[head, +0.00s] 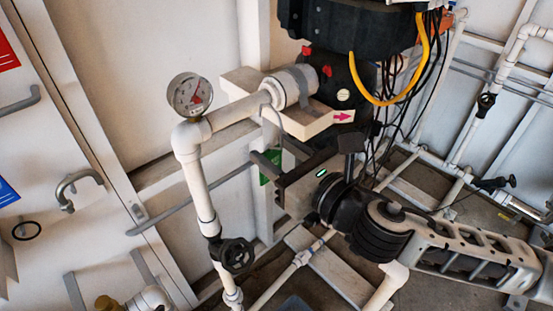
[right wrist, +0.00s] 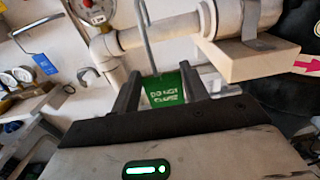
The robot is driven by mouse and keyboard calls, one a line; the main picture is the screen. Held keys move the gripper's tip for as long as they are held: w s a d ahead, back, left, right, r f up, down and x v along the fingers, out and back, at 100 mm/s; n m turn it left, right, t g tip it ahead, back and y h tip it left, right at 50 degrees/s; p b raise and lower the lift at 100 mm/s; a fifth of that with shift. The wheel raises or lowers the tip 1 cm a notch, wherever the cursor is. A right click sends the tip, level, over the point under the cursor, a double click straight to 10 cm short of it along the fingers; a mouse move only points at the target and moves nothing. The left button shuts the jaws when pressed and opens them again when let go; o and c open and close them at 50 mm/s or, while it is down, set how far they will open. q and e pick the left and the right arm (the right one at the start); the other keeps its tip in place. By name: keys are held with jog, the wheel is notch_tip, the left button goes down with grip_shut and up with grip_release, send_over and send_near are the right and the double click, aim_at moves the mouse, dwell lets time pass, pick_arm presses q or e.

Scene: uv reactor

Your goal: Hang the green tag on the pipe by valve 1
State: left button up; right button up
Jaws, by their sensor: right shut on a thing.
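The green tag (head: 268,168) is between the fingers of my right gripper (head: 265,170), below the horizontal white pipe (head: 235,114). In the right wrist view the tag (right wrist: 164,91) faces me with white lettering, "DO NOT CLOSE", and my right gripper (right wrist: 160,78) is shut on it. A thin grey hook (right wrist: 146,40) rises from the tag beside the pipe (right wrist: 165,38). I cannot tell whether the hook's top is around the pipe or only beside it. A black handwheel valve (head: 237,255) sits on the vertical pipe; no valve number is readable. My left gripper is out of view.
A pressure gauge (head: 189,95) stands at the pipe elbow. A pale block with a pink arrow (head: 318,122) juts out above my right gripper. Black equipment (head: 350,30) with a yellow cable (head: 383,103) hangs above. A thin grey rail (head: 190,205) runs behind the vertical pipe.

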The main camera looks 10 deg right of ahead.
jog(key=shift+w+a, duration=0.3)
jog(key=shift+w, duration=0.05)
jog(key=shift+x, duration=0.95)
pick_arm(q)
jog(key=b, duration=0.1)
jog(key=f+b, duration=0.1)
jog(key=b, duration=0.1)
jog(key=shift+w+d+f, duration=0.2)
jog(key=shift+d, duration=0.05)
pick_arm(e)
jog(key=w+a+f, duration=0.3)
jog(key=w, duration=0.2)
jog(key=shift+w+a, duration=0.2)
jog(key=shift+a, duration=0.1)
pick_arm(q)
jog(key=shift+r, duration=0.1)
pick_arm(e)
jog(key=o, duration=1.1)
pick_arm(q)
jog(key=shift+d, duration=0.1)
